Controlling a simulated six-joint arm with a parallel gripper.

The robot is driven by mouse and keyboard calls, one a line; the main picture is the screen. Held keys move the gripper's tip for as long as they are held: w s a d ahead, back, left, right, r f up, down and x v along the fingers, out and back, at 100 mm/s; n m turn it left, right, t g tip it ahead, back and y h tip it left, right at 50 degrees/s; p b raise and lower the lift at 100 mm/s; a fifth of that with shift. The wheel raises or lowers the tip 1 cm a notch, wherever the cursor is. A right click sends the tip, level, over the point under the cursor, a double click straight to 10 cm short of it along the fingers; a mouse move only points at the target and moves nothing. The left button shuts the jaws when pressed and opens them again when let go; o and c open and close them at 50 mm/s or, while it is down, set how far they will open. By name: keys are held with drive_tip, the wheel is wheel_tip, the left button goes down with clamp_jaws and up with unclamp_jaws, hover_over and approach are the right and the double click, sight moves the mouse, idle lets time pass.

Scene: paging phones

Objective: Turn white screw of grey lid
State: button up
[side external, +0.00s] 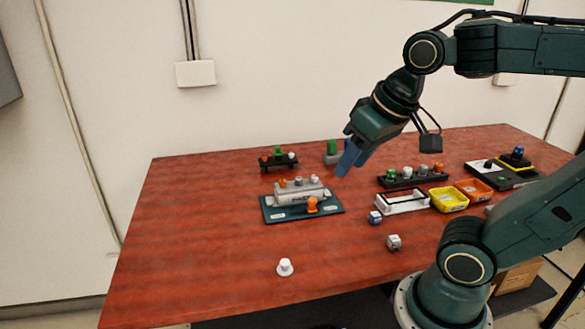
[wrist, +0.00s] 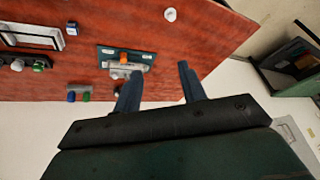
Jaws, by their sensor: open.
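A grey box-like unit with a grey lid (side external: 300,191) sits on a dark blue plate (side external: 332,211) near the middle of the red table. Several small knobs stand on its top, one of them orange and others pale; which is the white screw I cannot tell for certain. An orange knob (side external: 312,205) stands at its front. In the wrist view the unit (wrist: 126,66) and plate (wrist: 145,54) are small, with the top knobs not clear. My gripper (side external: 347,163) is open and empty, above and to the right of the unit. Its two fingers (wrist: 158,78) are spread apart.
A white knob piece (side external: 285,267) stands alone at the front. A dark rack (side external: 278,161) and a green-topped block (side external: 332,151) are behind. Right are a knob rack (side external: 413,179), white frame (side external: 403,202), yellow bin (side external: 448,200), orange bin (side external: 473,190) and two cubes (side external: 393,242). The front left is clear.

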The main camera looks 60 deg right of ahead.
drive_tip(key=w+d+r+m+g, duration=0.2)
drive_tip(key=w+d+m, duration=0.35)
drive_tip(key=w, duration=0.25)
drive_tip(key=m+g, duration=0.3)
drive_tip(key=m, duration=1.3)
hover_over(314, 176)
wheel_tip(314, 176, down, 10)
drive_tip(key=shift+r, duration=0.2)
drive_tip(key=shift+f, duration=0.1)
wheel_tip(314, 176, down, 14)
drive_tip(key=shift+r, duration=0.2)
clamp_jaws()
